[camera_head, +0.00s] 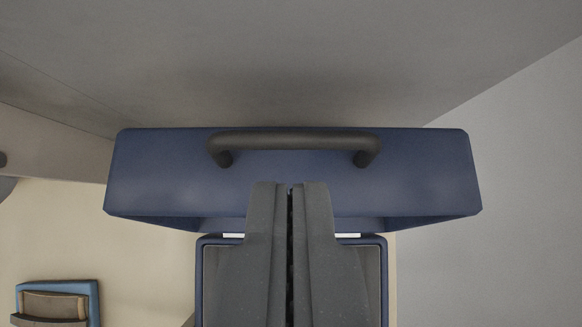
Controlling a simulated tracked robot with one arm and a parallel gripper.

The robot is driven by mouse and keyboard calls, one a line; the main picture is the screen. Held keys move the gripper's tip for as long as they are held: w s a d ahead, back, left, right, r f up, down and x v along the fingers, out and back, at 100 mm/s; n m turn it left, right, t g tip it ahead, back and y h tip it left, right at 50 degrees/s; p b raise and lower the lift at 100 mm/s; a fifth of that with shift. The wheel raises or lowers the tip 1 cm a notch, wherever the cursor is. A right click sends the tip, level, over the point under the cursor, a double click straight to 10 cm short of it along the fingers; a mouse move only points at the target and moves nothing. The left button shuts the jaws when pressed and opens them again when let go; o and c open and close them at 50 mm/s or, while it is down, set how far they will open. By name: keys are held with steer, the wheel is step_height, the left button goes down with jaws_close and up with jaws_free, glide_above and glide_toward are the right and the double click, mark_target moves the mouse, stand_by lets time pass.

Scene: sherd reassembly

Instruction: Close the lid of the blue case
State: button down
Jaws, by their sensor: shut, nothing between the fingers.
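The lid (150,175) of the blue case stands open, wide across the middle of the view. A dark bar handle (290,140) is fixed on its blue face. Below it, a narrower blue-rimmed part of the case (200,285) with a grey interior shows at the bottom. My gripper (289,186) is shut and empty. Its fingers point up the picture, in front of the lid and just below the handle. They hide the middle of the case; whether they touch the lid I cannot tell.
A small blue tray (93,298) with a brown piece (55,306) in it lies at the lower left on a pale surface (120,260). A grey wall (290,60) rises behind the lid. The area right of the case looks clear.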

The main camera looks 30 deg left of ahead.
steer(key=p+x, duration=0.2)
steer(key=x, duration=0.7)
steer(key=shift+w+a+f, duration=0.1)
steer(key=shift+f, duration=0.05)
